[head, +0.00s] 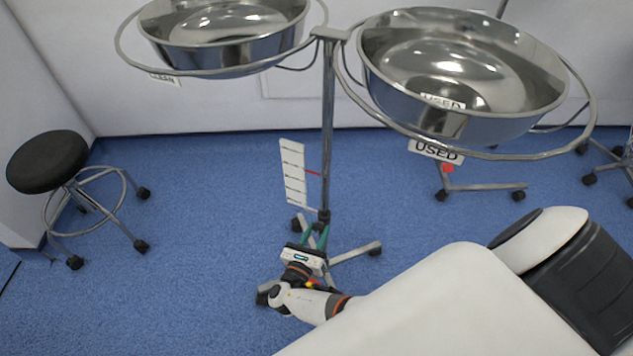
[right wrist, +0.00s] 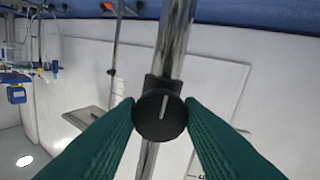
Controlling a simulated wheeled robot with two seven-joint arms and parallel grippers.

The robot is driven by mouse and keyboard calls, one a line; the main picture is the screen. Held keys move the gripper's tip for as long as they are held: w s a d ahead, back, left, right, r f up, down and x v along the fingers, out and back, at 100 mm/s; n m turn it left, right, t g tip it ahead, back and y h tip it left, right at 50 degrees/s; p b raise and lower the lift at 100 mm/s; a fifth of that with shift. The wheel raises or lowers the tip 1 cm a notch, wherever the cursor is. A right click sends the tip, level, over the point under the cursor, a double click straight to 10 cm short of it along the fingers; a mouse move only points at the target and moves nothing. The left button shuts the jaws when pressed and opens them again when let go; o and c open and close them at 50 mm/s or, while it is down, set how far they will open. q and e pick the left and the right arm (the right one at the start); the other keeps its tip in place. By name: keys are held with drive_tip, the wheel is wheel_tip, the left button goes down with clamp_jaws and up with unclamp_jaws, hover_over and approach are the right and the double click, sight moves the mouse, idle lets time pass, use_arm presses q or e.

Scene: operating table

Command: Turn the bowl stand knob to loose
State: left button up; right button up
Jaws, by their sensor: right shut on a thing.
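The bowl stand has an upright metal pole (head: 327,130) carrying two steel bowls in ring holders. In the right wrist view its round black knob (right wrist: 160,122) sits on a dark clamp on the pole (right wrist: 176,40). A white line on the knob's face stands nearly upright, leaning slightly right. My right gripper (head: 315,233) is low at the pole, its green fingers shut on the knob from both sides. In the head view the knob is too small and covered to make out clearly. My left gripper is not in view.
The bowl labelled CLEAN (head: 225,45) and the bowl labelled USED (head: 460,75) hang above. A white marked board (head: 293,172) with a red pointer is beside the pole. A black stool (head: 48,162) stands at left. Blue floor (head: 200,230) is clear between stool and stand.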

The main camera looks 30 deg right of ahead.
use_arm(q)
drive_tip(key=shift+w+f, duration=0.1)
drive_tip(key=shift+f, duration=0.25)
use_arm(e)
drive_tip(key=o, duration=1)
drive_tip(key=shift+c, duration=0.2)
drive_tip(key=shift+a, duration=0.1)
drive_tip(key=shift+s+a, duration=0.25)
drive_tip(key=shift+a, duration=0.05)
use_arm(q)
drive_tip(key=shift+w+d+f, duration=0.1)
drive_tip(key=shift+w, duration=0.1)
use_arm(e)
drive_tip(key=v, duration=1.1)
